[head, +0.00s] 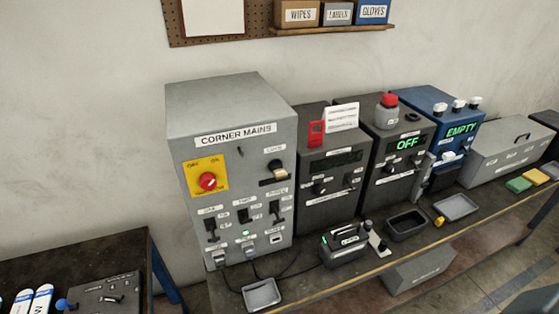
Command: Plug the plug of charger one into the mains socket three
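The grey corner mains box (235,160) stands on the bench, with a red rotary switch on a yellow plate and several levers. Along its bottom are three sockets. Dark leads run from the left socket (220,258) and the middle socket (249,251), which seem to hold plugs. The right socket (277,238), under the third lever, shows no lead and looks empty. A grey unit (333,190) with a dark display stands beside the box. I cannot read which unit is charger one, nor pick out its plug. Neither of my grippers is in view.
In front are a small dark device (345,243), a black tray (408,225) and grey trays (262,293) (456,207). A separate dark table (85,262) stands at left.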

